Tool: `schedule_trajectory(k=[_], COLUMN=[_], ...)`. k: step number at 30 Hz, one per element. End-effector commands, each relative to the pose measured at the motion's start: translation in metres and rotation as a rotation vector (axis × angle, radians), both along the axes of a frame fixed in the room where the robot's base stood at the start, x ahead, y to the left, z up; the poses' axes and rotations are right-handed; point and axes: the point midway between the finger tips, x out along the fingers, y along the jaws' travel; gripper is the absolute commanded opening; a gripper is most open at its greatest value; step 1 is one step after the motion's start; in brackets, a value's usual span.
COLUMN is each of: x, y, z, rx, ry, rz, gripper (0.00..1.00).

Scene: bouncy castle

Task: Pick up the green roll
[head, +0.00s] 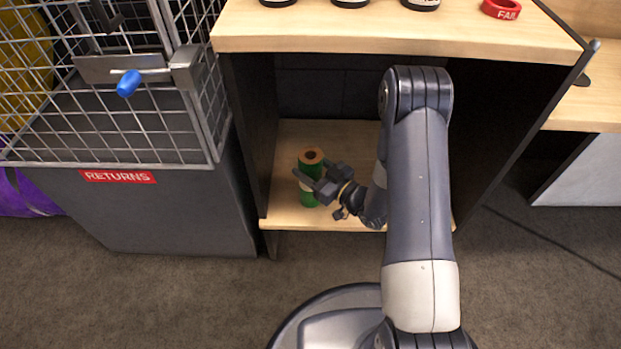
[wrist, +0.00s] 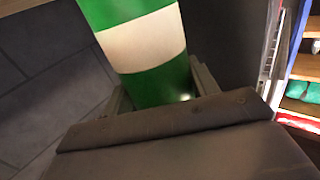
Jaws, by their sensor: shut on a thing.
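The green roll (head: 309,192) stands upright on the lower wooden shelf, with a brown core showing at its top. In the wrist view the roll (wrist: 160,85) is green with a white band and sits between the fingers. My gripper (head: 318,184) reaches in from the right and is shut on the roll. In the wrist view my gripper (wrist: 157,95) has a finger on each side of the roll. The wrist body hides the roll's near end there.
The shelf board (head: 290,142) is otherwise bare, under a wooden top (head: 400,32) holding several dark round items and a red ring (head: 501,9). Left stands a wire cage with a blue-tipped latch (head: 128,83) above a grey returns bin (head: 170,215). Cabinet side walls flank the shelf.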

Motion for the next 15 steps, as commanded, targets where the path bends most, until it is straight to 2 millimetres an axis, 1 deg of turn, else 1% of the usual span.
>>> schedule_trajectory(k=[1,2,11,12,15], x=[-0.0001,-0.0001,-0.0001,-0.0001,0.0001], y=[0.0000,0.0000,0.0000,0.0000,0.0000], z=[0.0001,0.0001,0.0001,0.0001,0.0010], rx=[0.000,0.000,0.000,0.000,0.001], ry=[0.000,0.000,0.000,0.000,-0.002], rz=[0.000,0.000,0.000,0.000,0.000], gripper=[0.28,0.26,0.01,0.00,0.00])
